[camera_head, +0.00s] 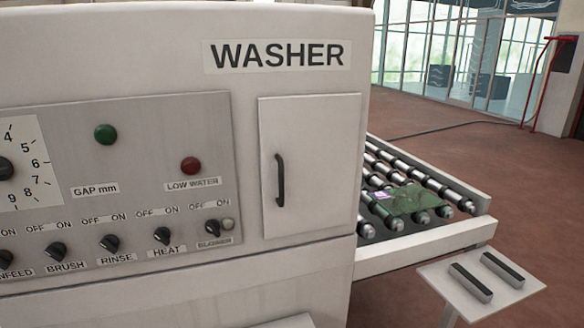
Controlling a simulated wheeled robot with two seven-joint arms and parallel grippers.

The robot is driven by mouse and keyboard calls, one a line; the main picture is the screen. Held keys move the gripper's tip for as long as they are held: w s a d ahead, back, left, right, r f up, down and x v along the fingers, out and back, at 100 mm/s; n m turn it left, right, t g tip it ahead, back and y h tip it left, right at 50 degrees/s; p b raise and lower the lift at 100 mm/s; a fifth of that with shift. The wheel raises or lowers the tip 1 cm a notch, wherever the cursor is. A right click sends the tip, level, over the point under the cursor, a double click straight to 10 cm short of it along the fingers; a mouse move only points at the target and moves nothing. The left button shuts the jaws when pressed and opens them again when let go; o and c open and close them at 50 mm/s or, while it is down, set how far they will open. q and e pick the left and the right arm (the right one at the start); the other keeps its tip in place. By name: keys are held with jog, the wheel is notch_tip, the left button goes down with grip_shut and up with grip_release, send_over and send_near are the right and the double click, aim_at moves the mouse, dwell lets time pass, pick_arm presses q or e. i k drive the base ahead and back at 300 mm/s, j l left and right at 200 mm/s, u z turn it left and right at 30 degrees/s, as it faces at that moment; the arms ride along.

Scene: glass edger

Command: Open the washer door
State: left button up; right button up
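The washer (300,22) is a large white machine filling the left and middle of the head view, with a black WASHER label on its top. Its door (325,165) is a flat white panel on the front, right of the control panel. The door looks closed, flush in its frame. A black vertical handle (280,180) sits near the door's left edge. Neither of my grippers shows in the head view, and nothing touches the handle.
A grey control panel (140,125) with knobs and a green and a red lamp lies left of the door. A roller conveyor (430,240) carrying a green piece (408,200) extends right. A small stand (455,298) with two dark-topped bars is at lower right. Open floor lies beyond.

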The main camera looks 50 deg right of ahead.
aim_at(308, 144)
jog(key=z, duration=1.7)
jog(key=l, duration=0.1)
